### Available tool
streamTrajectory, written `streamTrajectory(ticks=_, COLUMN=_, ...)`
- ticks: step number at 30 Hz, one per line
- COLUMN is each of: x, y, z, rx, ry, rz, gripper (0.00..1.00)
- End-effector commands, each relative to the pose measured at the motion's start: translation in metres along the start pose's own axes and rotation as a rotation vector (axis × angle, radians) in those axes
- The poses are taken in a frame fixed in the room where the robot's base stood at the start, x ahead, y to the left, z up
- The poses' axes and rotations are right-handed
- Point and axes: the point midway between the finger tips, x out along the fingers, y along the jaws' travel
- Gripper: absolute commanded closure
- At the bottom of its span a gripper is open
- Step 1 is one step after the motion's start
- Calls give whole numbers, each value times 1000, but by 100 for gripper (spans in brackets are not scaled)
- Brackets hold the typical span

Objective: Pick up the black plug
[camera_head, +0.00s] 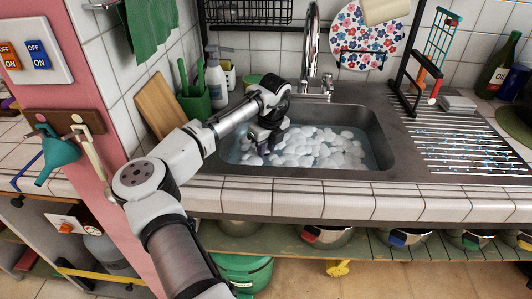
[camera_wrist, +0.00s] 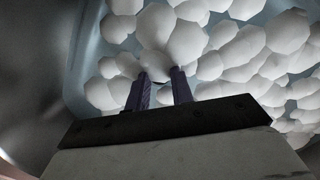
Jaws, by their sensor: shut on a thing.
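My gripper (camera_head: 266,147) reaches down into the left part of the sink (camera_head: 381,150), among white foam (camera_head: 318,148). In the wrist view, the two dark fingers of my gripper (camera_wrist: 161,85) stand a little apart, with their tips at the foam (camera_wrist: 178,38). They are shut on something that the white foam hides. I cannot see the black plug in either view; the foam covers the sink bottom around the fingertips.
The tap (camera_head: 312,50) rises behind the sink. A white soap bottle (camera_head: 216,82) and a green brush holder (camera_head: 194,103) stand at the back left. The drainer (camera_head: 468,141) at right holds a rack. The tiled front edge (camera_head: 345,200) borders the sink.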

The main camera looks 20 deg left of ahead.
Motion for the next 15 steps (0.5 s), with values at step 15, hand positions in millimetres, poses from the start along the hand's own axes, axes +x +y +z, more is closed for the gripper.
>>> streamTrajectory(ticks=15, x=-120, y=-1, z=18, rx=0, ry=-2, rz=-4, gripper=100)
